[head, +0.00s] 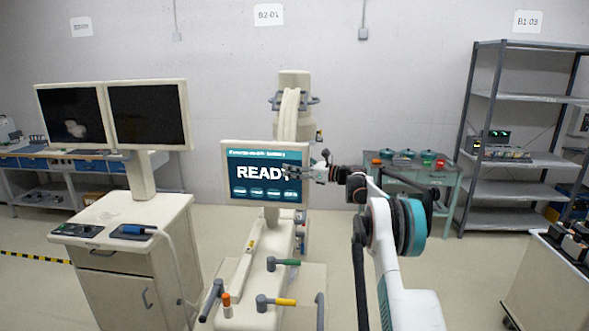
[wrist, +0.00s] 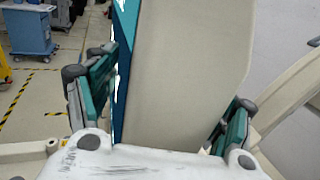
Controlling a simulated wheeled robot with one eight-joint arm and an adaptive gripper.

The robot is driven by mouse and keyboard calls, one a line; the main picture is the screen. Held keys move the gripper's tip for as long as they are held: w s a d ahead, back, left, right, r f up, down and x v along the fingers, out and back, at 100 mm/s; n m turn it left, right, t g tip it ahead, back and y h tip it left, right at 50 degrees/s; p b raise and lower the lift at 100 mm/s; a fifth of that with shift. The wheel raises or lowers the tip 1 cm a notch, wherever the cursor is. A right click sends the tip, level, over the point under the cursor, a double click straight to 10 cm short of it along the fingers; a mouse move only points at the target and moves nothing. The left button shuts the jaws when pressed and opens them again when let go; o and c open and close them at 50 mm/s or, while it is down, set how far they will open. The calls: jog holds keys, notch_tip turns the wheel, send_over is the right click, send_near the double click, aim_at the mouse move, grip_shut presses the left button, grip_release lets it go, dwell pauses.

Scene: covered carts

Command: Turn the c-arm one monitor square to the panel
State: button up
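The C-arm monitor (head: 236,189) shows a teal READY screen and stands on the cream C-arm cart (head: 252,285), its screen facing me. My gripper (head: 306,173) is at the monitor's right edge. In the wrist view my gripper (wrist: 168,105) has its two teal-padded fingers spread wide, one on each side of the monitor's cream edge (wrist: 185,70). A strip of teal screen shows beside the left finger. Whether the pads touch the monitor is unclear. Which surface is the panel I cannot tell.
A cart with two dark monitors (head: 148,115) stands at left. Coloured handles (head: 283,263) stick up from the C-arm cart. A green table (head: 410,175) and grey shelving (head: 520,130) are behind at right. Clear floor lies between my arm and the right cart (head: 550,285).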

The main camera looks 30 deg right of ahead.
jog(key=shift+w+f, duration=0.1)
jog(key=shift+w, duration=0.05)
jog(key=shift+f, duration=0.1)
jog(key=v, duration=1.2)
dwell(0.5)
